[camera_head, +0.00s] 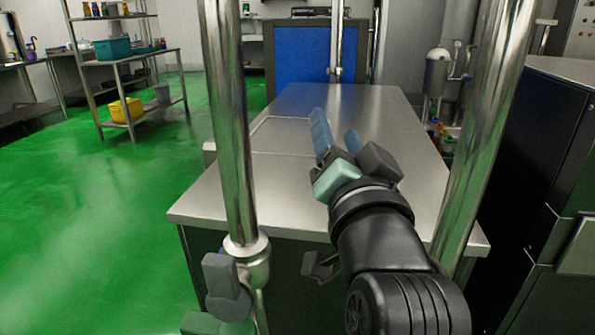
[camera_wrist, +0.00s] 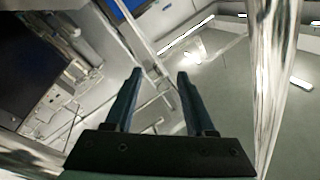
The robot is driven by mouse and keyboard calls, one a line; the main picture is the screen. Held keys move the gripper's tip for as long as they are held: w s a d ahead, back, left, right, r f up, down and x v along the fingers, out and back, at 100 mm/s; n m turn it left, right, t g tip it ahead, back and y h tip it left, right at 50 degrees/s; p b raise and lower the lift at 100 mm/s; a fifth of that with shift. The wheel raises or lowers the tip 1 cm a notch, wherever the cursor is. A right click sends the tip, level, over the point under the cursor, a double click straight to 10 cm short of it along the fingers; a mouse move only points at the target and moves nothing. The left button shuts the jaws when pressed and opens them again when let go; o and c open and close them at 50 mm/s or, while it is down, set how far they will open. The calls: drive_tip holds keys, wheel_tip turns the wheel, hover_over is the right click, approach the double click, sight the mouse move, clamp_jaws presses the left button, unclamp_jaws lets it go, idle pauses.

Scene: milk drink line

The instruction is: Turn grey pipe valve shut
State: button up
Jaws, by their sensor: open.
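The grey pipe valve (camera_head: 226,280) is at the lower left of the head view, on a shiny vertical steel pipe (camera_head: 230,130). Its grey handle hangs beside the pipe's joint, pointing roughly down; I cannot tell its exact setting. My gripper (camera_head: 335,127) is up and to the right of the valve, over the steel table, well apart from it. Its blue fingers are spread with nothing between them. In the wrist view, my gripper (camera_wrist: 160,74) also shows open and empty, and the valve is not seen there.
A second steel pipe (camera_head: 485,120) rises to the right of my arm. The steel table (camera_head: 290,210) lies behind both pipes, its top mostly clear. A dark cabinet (camera_head: 520,150) stands at the right. The green floor (camera_head: 80,220) at the left is open, with a shelf rack (camera_head: 140,77) beyond.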

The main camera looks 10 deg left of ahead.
drive_tip(key=w+f+m+g+y+p, duration=0.2)
drive_tip(key=w+f+g, duration=0.2)
drive_tip(key=f, duration=0.2)
drive_tip(key=m+g+y+p, duration=1.1)
drive_tip(key=m+g+y, duration=0.1)
drive_tip(key=g, duration=0.3)
approach(225, 290)
wheel_tip(225, 290, up, 2)
drive_tip(key=a, duration=0.1)
drive_tip(key=w+a, duration=0.1)
drive_tip(key=a, duration=1.1)
drive_tip(key=shift+a, duration=0.35)
drive_tip(key=shift+w, duration=0.1)
clamp_jaws()
